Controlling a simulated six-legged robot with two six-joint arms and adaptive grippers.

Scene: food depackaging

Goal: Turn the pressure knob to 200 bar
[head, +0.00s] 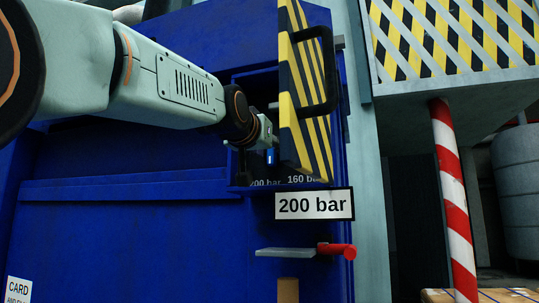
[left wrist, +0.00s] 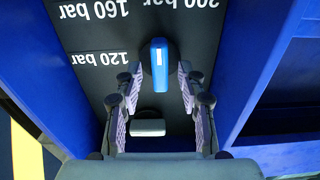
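The blue pressure knob (left wrist: 160,68), with a white mark on its face, sits on a dark panel (left wrist: 100,32) in the left wrist view. The panel labels read 120 bar, 160 bar and 200 bar, upside down there; the knob's long side runs up and down the picture. My left gripper (left wrist: 161,80) is open, its fingertips on either side of the knob with gaps visible. In the head view my left gripper (head: 266,135) reaches into the machine's recess, partly hidden by the striped door; a bit of blue knob (head: 270,156) shows. My right gripper is out of view.
The yellow-black striped door (head: 301,100) with a black handle (head: 328,70) stands open beside my left gripper. A white "200 bar" sign (head: 314,204) is below it. A red handle (head: 340,250) sticks out lower on the blue machine (head: 120,240). A red-white post (head: 453,195) stands right.

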